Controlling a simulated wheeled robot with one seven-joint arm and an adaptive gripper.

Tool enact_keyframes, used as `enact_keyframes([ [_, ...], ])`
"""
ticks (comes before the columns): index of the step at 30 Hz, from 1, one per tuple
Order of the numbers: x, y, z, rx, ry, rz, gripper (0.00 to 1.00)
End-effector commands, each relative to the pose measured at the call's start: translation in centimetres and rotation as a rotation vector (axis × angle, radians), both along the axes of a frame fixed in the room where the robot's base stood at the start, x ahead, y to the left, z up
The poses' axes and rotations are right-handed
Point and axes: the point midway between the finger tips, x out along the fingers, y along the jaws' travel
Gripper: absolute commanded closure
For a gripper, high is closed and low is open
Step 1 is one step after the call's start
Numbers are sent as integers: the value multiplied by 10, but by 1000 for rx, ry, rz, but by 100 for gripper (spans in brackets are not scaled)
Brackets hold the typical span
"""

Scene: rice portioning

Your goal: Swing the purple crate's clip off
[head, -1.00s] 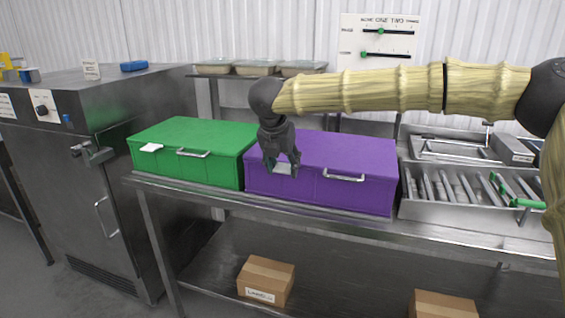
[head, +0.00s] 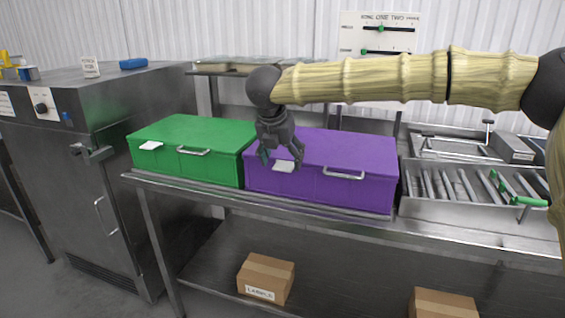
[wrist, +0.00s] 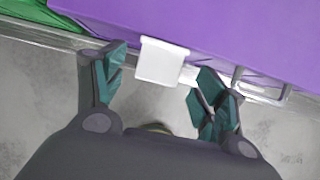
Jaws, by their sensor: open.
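The purple crate (head: 345,150) is closed and sits on the metal table beside the green crate. Its white clip (head: 285,166) is at the top front edge, left of the silver handle (head: 343,176). In the wrist view the clip (wrist: 161,61) hangs over the edge of the purple crate (wrist: 215,25), lying ahead of and between the fingertips. My gripper (head: 282,162) is at the crate's front left. It also shows in the wrist view (wrist: 158,88), open, with nothing between its fingers. Whether a finger touches the crate cannot be told.
The green crate (head: 190,140) stands close on the left with its own white clip (head: 151,145). A metal tray of rods with green handles (head: 470,188) is on the right. The table's front edge (head: 235,204) runs below the crates.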

Motion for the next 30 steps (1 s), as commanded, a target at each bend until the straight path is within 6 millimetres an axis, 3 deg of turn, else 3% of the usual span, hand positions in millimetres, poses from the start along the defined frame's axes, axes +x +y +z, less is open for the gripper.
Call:
enact_keyframes([
  [9,-24,8,54,0,-2,0,29],
  [15,-35,11,77,1,0,0,29],
  [30,-41,13,88,0,1,0,29],
])
